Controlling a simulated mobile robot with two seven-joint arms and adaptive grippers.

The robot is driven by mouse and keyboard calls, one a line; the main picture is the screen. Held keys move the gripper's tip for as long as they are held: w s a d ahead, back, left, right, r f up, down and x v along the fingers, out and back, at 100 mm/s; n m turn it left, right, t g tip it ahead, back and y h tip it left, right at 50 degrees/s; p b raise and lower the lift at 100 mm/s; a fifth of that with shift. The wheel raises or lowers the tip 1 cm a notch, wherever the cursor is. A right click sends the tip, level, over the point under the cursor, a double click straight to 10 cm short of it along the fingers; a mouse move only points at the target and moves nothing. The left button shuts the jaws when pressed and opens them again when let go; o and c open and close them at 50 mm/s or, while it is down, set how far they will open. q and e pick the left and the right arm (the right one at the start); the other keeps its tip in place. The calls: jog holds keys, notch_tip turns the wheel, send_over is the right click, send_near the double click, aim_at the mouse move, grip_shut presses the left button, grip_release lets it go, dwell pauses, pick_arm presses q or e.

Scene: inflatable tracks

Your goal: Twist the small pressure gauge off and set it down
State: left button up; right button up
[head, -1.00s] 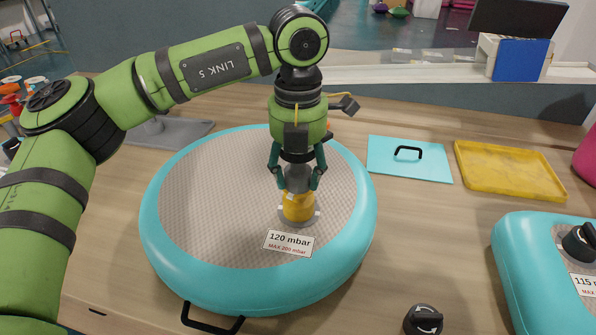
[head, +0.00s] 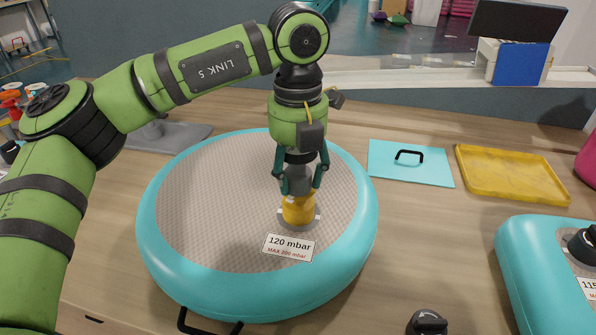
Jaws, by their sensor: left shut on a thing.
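The small pressure gauge (head: 298,209) has a yellow body and stands upright on a grey valve base on the round turquoise inflatable (head: 160,265). My left gripper (head: 299,188) comes down from above and is shut on the gauge's top part. Its fingers cover much of the upper gauge, so its dial cannot be seen. A label reading 120 mbar, MAX 200 mbar (head: 288,247) lies just in front of the gauge. My right gripper is not in view.
A black knob-like cap (head: 428,322) stands on the table at the front. A second turquoise inflatable (head: 530,270) with a black fitting is at the right. A turquoise panel with a black handle (head: 410,170) and a yellow tray (head: 510,174) lie at the back right.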

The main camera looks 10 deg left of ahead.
aim_at(304, 161)
pick_arm(q)
jog(key=shift+r+p, duration=1.65)
jog(key=shift+r, duration=0.85)
jog(key=shift+f, duration=0.1)
